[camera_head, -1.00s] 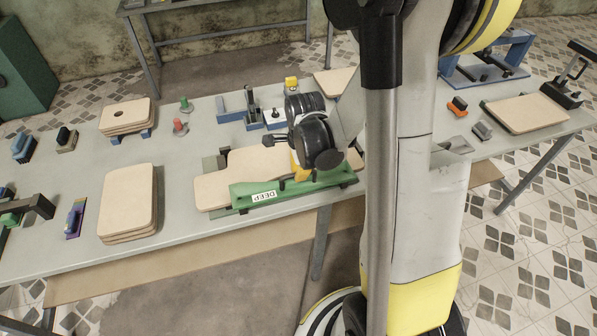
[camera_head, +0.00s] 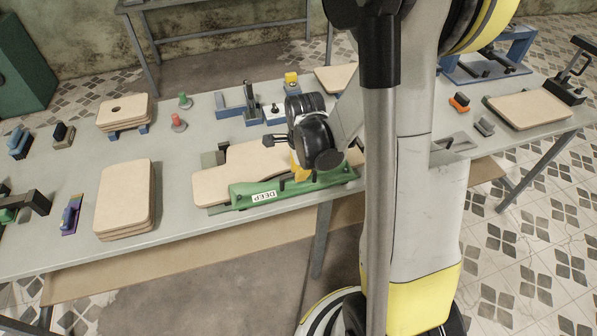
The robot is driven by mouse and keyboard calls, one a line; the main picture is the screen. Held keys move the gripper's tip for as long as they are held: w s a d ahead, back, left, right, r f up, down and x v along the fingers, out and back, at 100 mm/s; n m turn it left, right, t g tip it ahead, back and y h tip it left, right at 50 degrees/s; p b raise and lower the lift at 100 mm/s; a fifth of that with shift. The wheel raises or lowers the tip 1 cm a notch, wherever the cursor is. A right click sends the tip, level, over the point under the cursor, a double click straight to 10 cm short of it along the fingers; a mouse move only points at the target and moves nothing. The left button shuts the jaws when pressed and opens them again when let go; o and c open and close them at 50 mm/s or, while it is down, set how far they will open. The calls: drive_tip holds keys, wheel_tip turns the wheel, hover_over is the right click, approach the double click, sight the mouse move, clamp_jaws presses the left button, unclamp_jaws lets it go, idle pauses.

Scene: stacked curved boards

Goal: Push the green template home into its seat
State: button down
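The green template (camera_head: 240,196), marked DEEP, lies along the front edge of the table, against the near side of a tan curved board (camera_head: 212,185). A grey block (camera_head: 210,158) stands behind the board, and a grey strip shows under the template's left end. My gripper (camera_head: 298,172) is over the right part of the template, at or just above it. The dark wrist hides most of the fingers, so I cannot tell whether they are open or shut. The template's contact with its seat is hidden.
Stacked boards (camera_head: 125,196) stand on the left, with another stack (camera_head: 124,110) behind. Red (camera_head: 178,122) and green (camera_head: 185,101) knobbed pieces and blue fixtures (camera_head: 230,110) stand at the back. A tan board (camera_head: 528,110) lies far right. The table between the left stack and the template is clear.

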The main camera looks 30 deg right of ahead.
drive_tip(key=c, duration=1.5)
unclamp_jaws()
drive_tip(key=shift+c, duration=0.2)
wheel_tip(320, 180, up, 12)
drive_tip(key=s, duration=0.2)
drive_tip(key=shift+a, duration=0.25)
drive_tip(key=shift+f, duration=0.1)
